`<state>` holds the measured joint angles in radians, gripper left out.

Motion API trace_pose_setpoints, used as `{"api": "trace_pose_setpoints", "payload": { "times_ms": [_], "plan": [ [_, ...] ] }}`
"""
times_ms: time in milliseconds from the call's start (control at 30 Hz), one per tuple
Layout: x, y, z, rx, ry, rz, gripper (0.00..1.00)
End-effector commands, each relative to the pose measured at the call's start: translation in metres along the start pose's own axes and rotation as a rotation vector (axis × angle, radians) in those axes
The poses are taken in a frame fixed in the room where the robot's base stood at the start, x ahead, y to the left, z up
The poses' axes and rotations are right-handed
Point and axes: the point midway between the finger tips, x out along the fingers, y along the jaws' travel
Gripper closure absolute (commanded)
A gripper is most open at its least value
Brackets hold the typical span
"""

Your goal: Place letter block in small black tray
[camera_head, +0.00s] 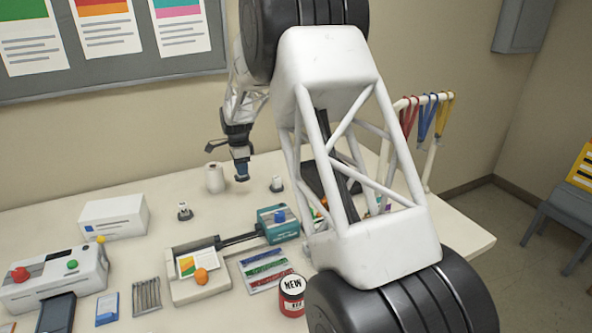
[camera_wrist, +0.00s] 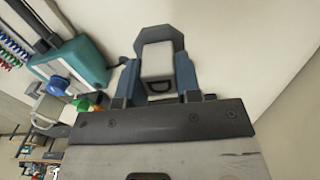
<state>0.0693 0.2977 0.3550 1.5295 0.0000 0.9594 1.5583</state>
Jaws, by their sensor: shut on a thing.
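My gripper (camera_head: 241,173) hangs above the back of the table, left of my large white arm link. In the wrist view its two blue fingers (camera_wrist: 158,80) are shut on a pale block, the letter block (camera_wrist: 157,60). A dark mark shows on the block's near edge, but I cannot read it clearly. In the head view the block is too small to make out between the fingers. A dark, flat object (camera_head: 311,181) lies partly behind my arm; it may be the small black tray, but I cannot tell for sure.
A white spool (camera_head: 214,179) stands close to the left of my gripper, and two small posts (camera_head: 184,211) (camera_head: 277,184) stand nearby. A teal machine (camera_head: 279,223), a red jar (camera_head: 291,296) and a white box (camera_head: 113,217) are on the table. Lanyards hang from a rack (camera_head: 433,140) at right.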

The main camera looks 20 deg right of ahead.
Motion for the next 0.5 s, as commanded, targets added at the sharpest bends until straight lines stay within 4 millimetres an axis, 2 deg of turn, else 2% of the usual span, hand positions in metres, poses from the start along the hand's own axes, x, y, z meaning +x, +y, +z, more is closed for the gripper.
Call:
{"api": "trace_pose_setpoints", "payload": {
  "times_ms": [167,267,367,500],
  "plan": [
    [-0.001,-0.003,-0.013,0.000,0.000,-0.001,1.00],
    [-0.001,-0.006,-0.029,-0.002,0.000,-0.001,1.00],
    [-0.001,-0.010,-0.050,-0.005,0.000,-0.001,1.00],
    [-0.003,-0.014,-0.088,-0.009,0.000,-0.001,1.00]
  ]
}}
